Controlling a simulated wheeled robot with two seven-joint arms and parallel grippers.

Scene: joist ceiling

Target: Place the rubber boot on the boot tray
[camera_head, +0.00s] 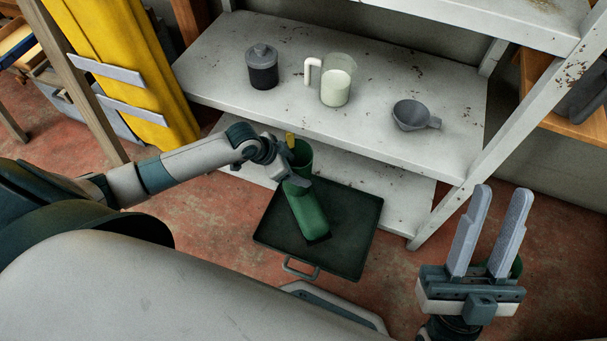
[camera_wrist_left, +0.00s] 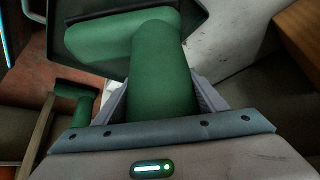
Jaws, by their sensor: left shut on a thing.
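The green rubber boot (camera_head: 309,214) is in my left gripper (camera_head: 297,181), which is shut on its shaft. The boot is over the dark boot tray (camera_head: 358,227), with its foot towards the tray's front; I cannot tell whether its sole touches. In the left wrist view the boot's shaft (camera_wrist_left: 163,85) stands between the fingers, and part of the tray (camera_wrist_left: 112,62) shows behind it. My right gripper (camera_head: 498,192) is open and empty, at the right, away from the tray.
A yellow item (camera_head: 150,75) hangs at left. Another green object (camera_wrist_left: 75,98) shows at left in the left wrist view.

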